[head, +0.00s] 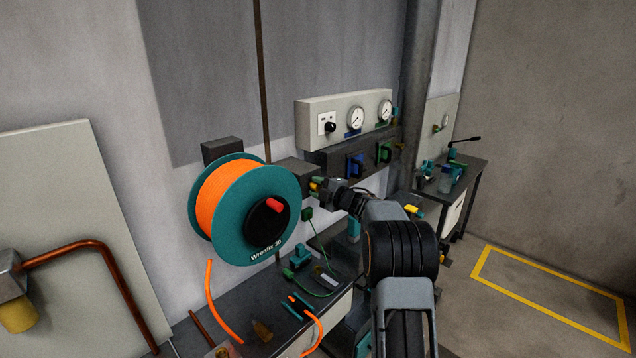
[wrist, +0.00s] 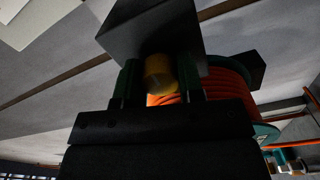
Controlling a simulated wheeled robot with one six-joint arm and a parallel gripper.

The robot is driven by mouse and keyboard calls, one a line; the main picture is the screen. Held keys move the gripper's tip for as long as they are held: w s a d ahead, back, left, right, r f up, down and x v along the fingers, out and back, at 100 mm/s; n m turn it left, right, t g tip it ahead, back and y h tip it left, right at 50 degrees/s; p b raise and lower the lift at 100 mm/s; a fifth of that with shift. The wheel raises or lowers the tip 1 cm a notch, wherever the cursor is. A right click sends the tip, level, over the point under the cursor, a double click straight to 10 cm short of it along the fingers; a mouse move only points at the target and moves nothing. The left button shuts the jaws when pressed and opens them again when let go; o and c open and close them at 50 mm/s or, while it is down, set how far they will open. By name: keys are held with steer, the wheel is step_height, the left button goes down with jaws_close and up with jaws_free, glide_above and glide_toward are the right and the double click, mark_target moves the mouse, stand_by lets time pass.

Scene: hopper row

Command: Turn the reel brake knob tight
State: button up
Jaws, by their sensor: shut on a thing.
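The reel (head: 245,215) has teal flanges, an orange line wound on it, and a black hub (head: 262,222) with a red grip. A dark box (head: 297,174) is mounted on the wall side, right beside the reel; in the wrist view the box (wrist: 150,30) fills the top middle. A yellow knob (wrist: 158,74), apparently the brake knob, sticks out from this box. My gripper (wrist: 160,85) is shut on the knob, one finger on each side. In the head view my gripper (head: 318,187) is at the box, and the knob is largely hidden. The knob's tightness cannot be told.
A grey panel (head: 345,116) with two gauges and a black knob hangs right of the reel, above blue and green fittings. Below is a dark bench (head: 262,300) with tools and cables. A copper pipe (head: 100,260) runs at left. Floor at right is open.

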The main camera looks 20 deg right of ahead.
steer(key=m+p, duration=0.3)
steer(key=m, duration=0.2)
steer(key=shift+m, duration=0.3)
stand_by(0.4)
steer(key=o, duration=0.9)
steer(key=b+v, duration=0.3)
steer(key=v, duration=1.1)
steer(key=shift+b, duration=0.4)
steer(key=shift+w, duration=0.1)
